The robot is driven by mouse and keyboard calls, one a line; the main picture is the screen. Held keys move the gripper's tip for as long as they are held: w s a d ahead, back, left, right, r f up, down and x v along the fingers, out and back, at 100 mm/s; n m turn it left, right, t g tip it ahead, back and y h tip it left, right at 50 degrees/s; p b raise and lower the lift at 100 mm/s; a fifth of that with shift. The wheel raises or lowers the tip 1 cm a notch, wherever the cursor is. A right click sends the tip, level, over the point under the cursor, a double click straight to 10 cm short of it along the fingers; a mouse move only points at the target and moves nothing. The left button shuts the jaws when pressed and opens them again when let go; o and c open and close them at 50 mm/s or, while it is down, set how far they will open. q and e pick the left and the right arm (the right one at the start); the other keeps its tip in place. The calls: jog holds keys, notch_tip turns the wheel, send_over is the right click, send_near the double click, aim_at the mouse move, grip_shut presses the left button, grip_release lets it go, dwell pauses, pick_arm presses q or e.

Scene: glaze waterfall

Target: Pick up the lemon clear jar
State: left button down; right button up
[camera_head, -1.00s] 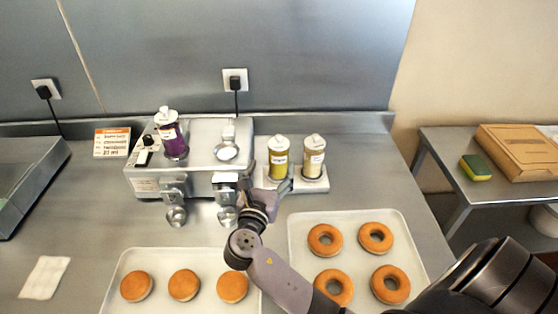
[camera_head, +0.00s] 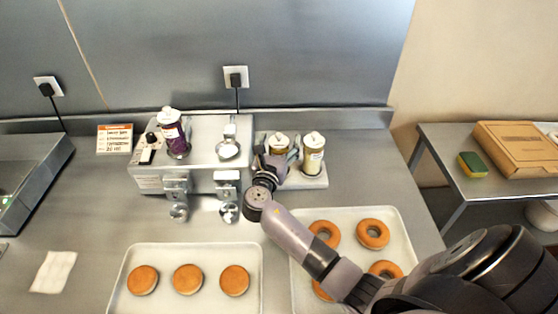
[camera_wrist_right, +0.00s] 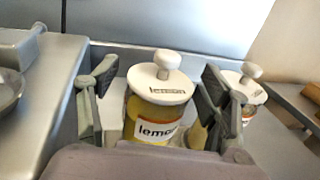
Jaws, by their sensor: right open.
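The lemon clear jar (camera_wrist_right: 150,114) has yellow contents, a white knobbed lid and a "lemon" label. In the head view the lemon jar (camera_head: 279,141) stands upright on a pale stand (camera_head: 318,181), partly hidden by my right gripper (camera_head: 279,160). In the right wrist view my right gripper (camera_wrist_right: 158,103) is open, with one finger on each side of the lemon jar. I cannot tell whether either finger touches it. My left gripper is not in view.
A second lidded jar (camera_head: 313,155) stands close to the right of the lemon jar. A dispenser machine (camera_head: 205,160) with a purple jar (camera_head: 172,134) is on the left. Trays of doughnuts (camera_head: 404,245) and buns (camera_head: 254,260) lie in front.

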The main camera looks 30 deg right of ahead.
grip_shut()
dwell(0.8)
jog(key=shift+r, duration=0.1)
